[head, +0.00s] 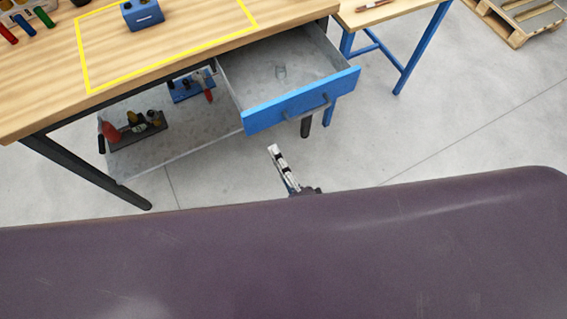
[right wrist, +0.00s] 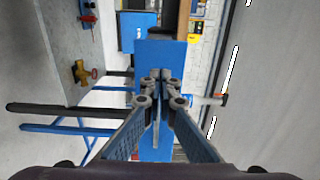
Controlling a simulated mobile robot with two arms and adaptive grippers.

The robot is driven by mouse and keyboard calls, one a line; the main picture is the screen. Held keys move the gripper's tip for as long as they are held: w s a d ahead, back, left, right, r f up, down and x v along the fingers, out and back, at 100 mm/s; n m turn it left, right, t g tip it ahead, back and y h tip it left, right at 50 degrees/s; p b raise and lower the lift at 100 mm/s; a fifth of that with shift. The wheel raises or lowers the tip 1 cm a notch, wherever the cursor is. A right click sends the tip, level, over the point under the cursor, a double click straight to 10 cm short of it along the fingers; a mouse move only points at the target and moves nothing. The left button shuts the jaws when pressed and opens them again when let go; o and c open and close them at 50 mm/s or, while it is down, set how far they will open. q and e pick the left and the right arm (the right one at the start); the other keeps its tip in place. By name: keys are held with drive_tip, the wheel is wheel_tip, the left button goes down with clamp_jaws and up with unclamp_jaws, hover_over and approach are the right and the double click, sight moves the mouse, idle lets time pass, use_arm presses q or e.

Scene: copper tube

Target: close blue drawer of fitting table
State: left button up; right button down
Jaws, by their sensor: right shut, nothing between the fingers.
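The fitting table (head: 60,85) has a wooden top and a dark frame. Its blue drawer (head: 292,104) is pulled out well beyond the table edge, with a handle (head: 320,101) on its blue front. The drawer's grey inside shows. My right gripper (head: 273,150) is shut and empty, in front of and below the drawer front in the head view, apart from it. In the right wrist view, its fingertips (right wrist: 157,84) point toward a blue panel (right wrist: 165,55), likely the drawer front, and cover part of it. My left gripper is not in view.
A lower shelf (head: 180,135) holds tools and fittings. A blue-legged table (head: 372,45) stands behind to the right, and a pallet (head: 515,20) lies further off. The floor to the drawer's right is clear.

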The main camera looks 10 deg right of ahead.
sight(258, 123)
drive_tip(key=x, duration=0.7)
drive_tip(key=shift+w+a+p, duration=0.1)
drive_tip(key=shift+w+p, duration=0.1)
drive_tip(key=shift+p, duration=0.2)
drive_tip(key=shift+f, duration=0.1)
drive_tip(key=shift+w, duration=0.15)
